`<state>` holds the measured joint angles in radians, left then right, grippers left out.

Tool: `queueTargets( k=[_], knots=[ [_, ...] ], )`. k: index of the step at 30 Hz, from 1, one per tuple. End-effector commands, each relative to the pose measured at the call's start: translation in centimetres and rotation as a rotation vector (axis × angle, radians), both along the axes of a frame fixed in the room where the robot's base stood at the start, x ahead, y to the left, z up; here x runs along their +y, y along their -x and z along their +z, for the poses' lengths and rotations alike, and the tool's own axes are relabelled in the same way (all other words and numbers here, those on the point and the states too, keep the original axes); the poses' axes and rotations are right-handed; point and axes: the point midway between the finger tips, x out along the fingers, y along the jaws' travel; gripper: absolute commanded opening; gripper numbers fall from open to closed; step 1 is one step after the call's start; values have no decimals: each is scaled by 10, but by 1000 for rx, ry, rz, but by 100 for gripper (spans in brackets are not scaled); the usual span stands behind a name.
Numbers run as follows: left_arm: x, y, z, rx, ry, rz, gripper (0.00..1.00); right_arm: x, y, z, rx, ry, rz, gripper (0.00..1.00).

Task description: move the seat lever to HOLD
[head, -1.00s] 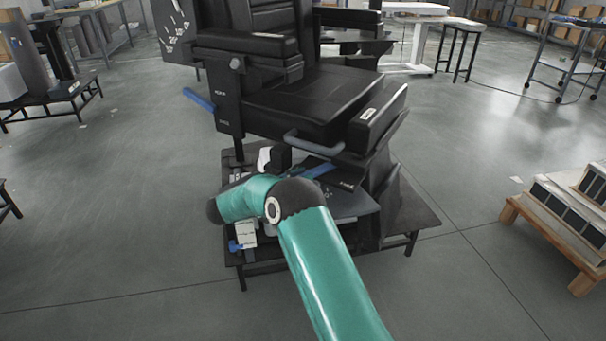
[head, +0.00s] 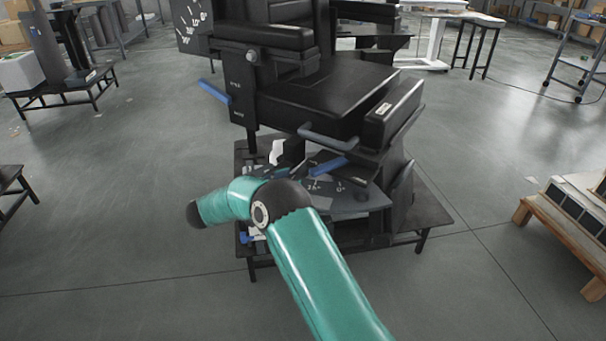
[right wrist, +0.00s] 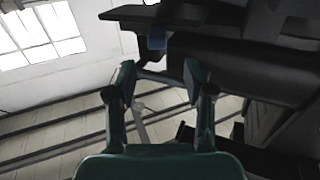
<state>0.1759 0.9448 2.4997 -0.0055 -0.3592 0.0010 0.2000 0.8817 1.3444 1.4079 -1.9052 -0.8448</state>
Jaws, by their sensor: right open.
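A black seat (head: 325,95) on a low stand shows in the head view. A blue lever (head: 213,91) sticks out on its left side, beside a dark panel (head: 241,98) with small white marks I cannot read. A second blue lever (head: 330,167) lies over a marked plate under the seat front. My right arm crosses in front of the stand, and its fingers cannot be made out there. In the right wrist view my right gripper (right wrist: 161,78) is open, below the dark seat parts. A small blue piece (right wrist: 156,39) shows just beyond its fingertips; contact cannot be told.
A blue-grey bar (head: 335,138) juts from the seat front. The stand's base (head: 425,210) is close under my arm. A wooden pallet (head: 565,225) with boxes stands at the right. A low black bench (head: 75,92) is at the left. The floor between is clear.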

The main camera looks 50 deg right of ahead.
Motion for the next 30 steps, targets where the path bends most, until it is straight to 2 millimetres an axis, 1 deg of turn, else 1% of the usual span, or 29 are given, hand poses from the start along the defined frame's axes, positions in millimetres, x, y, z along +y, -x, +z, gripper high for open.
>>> queueTargets(
  k=[1,3,6,9,13,30],
  knots=[
    [0,0,0,0,0,0,40,10,-4,0,0,0,3,52],
    [0,0,0,0,0,0,40,21,-8,0,0,0,2,52],
    [0,0,0,0,0,0,40,32,-13,0,0,1,2,52],
    [0,0,0,0,0,0,40,38,-15,0,0,1,0,52],
    [0,0,0,0,0,0,40,41,-16,0,0,0,0,52],
    [0,0,-1,0,0,0,40,42,-16,0,0,0,2,52]
  ],
)
